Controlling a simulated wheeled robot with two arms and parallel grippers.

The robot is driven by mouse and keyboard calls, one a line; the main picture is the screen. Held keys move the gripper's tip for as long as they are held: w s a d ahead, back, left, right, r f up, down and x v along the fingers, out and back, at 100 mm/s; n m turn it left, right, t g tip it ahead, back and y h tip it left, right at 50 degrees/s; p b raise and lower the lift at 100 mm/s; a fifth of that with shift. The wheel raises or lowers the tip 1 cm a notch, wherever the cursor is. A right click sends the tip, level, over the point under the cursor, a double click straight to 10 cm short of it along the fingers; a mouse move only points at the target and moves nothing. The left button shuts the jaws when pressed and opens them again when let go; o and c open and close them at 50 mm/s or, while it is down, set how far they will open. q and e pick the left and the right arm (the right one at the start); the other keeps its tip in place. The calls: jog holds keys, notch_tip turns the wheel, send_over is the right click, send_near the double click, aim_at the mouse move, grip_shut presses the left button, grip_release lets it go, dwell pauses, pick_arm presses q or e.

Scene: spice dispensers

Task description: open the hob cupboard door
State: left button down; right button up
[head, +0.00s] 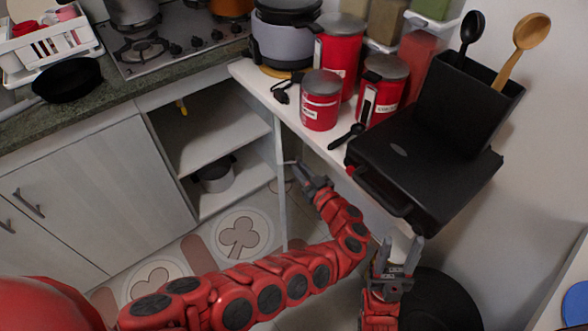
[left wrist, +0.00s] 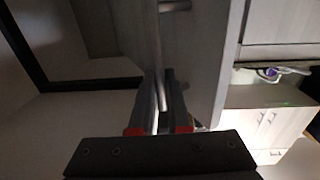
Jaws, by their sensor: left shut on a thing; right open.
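The hob cupboard (head: 215,140) stands open below the hob, with its shelves in view. Its pale door (head: 281,185) is swung out and shows nearly edge-on at the right of the opening. My left gripper (head: 303,172) is at the door's outer face. In the left wrist view the fingers (left wrist: 161,100) are shut around the slim metal door handle (left wrist: 158,60), beside the pale door panel (left wrist: 203,55). Part of the handle is hidden between the fingers. My right gripper (head: 398,262) is open and empty at the lower right, below the black appliance.
A pot (head: 215,175) sits inside the cupboard. A white counter with red canisters (head: 320,100) and a black appliance (head: 420,160) overhangs at the right, close to my left gripper. A closed cupboard (head: 85,195) is at the left. A round black object (head: 440,300) is at lower right.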

pick_arm(q)
jog(key=c, duration=0.9)
grip_release()
jog(key=shift+w, duration=0.1)
jog(key=shift+a, duration=0.1)
